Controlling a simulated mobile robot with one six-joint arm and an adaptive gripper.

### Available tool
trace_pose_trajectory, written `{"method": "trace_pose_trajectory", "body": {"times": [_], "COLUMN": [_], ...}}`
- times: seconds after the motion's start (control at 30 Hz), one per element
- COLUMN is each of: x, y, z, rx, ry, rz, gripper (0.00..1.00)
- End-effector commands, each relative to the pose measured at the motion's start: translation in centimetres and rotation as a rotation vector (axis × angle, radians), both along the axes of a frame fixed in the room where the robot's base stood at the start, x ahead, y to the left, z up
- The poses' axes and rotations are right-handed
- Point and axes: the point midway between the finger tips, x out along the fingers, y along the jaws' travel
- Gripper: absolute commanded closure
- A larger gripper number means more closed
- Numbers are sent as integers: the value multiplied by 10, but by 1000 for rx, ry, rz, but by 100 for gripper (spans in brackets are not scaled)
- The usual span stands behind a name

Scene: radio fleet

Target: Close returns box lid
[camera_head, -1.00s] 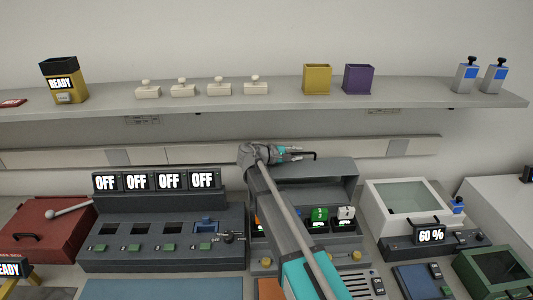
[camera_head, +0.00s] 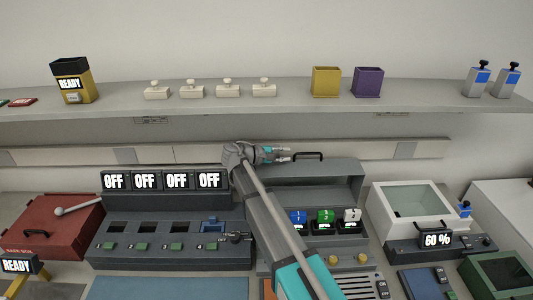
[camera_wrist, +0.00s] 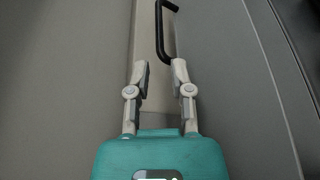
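A grey box (camera_head: 361,184) stands in the middle of the bench with its front open. I take it for the returns box, though no label can be read. A panel with a black bar handle (camera_head: 308,155) rises at its back. Blue, green and white units (camera_head: 325,216) show inside, and my arm hides its left part. My gripper (camera_head: 286,155) is at the panel's top edge, just left of the handle. In the wrist view my gripper (camera_wrist: 161,72) has its fingers apart with nothing between them. The handle (camera_wrist: 160,30) lies just beyond the fingertips.
A console with several OFF displays (camera_head: 160,180) stands left, beside a red box (camera_head: 50,225). A white box (camera_head: 375,205) stands right, behind a 60 % display (camera_head: 437,240). A shelf (camera_head: 220,112) with small containers runs above, and the wall rail is close behind my gripper.

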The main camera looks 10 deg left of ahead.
Motion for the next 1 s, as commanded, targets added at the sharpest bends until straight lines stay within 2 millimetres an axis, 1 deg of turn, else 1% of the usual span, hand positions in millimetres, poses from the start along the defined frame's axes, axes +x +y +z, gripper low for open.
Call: {"method": "trace_pose_trajectory", "body": {"times": [0.03,0.2,0.4,0.6,1.0], "x": [-3,-14,-24,-29,-30], "y": [7,27,45,53,54], "z": [3,8,12,13,13], "rx": [0,0,-1,1,0], "ry": [0,1,0,0,0], "rz": [2,2,2,1,1], "gripper": [72,72,72,72,72]}}
